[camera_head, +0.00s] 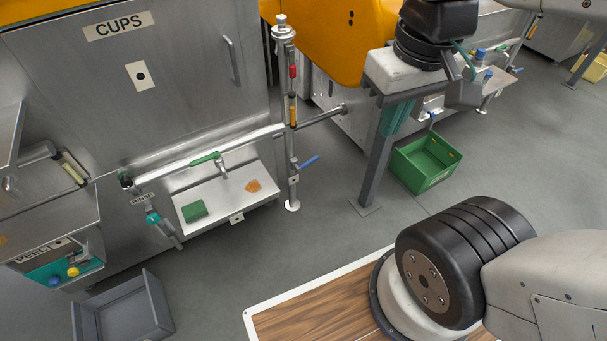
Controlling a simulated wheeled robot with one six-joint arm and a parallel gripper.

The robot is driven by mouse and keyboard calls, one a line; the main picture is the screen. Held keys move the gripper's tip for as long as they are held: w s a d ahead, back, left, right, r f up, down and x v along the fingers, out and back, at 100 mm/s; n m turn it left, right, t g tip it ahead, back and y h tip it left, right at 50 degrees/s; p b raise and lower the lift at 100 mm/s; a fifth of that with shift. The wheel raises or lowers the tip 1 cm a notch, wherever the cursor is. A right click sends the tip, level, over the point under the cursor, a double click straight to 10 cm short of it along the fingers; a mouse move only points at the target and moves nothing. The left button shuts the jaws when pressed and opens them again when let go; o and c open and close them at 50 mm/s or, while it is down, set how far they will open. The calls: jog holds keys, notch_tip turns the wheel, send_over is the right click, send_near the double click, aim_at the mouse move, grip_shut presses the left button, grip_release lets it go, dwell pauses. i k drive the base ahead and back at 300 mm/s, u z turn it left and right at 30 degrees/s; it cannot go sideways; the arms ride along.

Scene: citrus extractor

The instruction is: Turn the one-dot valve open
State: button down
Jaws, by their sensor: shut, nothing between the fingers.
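A pale plate with one dark dot (139,76) is on the steel machine under the CUPS label. A valve with a blue lever (308,161) sits low on the vertical pipe at that machine's right edge; its lever slants up to the right. A teal-handled valve (152,218) hangs by the RINSE label at the left. I cannot read a dot on either valve. My gripper (397,118) is at the upper right, below my black wrist, shut and empty. It is to the right of the blue-lever valve in the picture and apart from it. Its fingertips are hard to make out.
A horizontal pipe with a green handle (205,158) crosses above a white tray (232,205) holding a green block. A grey bin (122,308) and a green crate (426,160) stand on the floor. The middle floor is clear.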

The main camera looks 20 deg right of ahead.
aim_at(298, 169)
jog(key=u, duration=0.35)
jog(key=k, duration=0.45)
jog(key=u, duration=1.05)
jog(key=i, duration=0.75)
jog(key=z, duration=0.55)
jog(key=i, duration=0.75)
jog(key=z, duration=0.75)
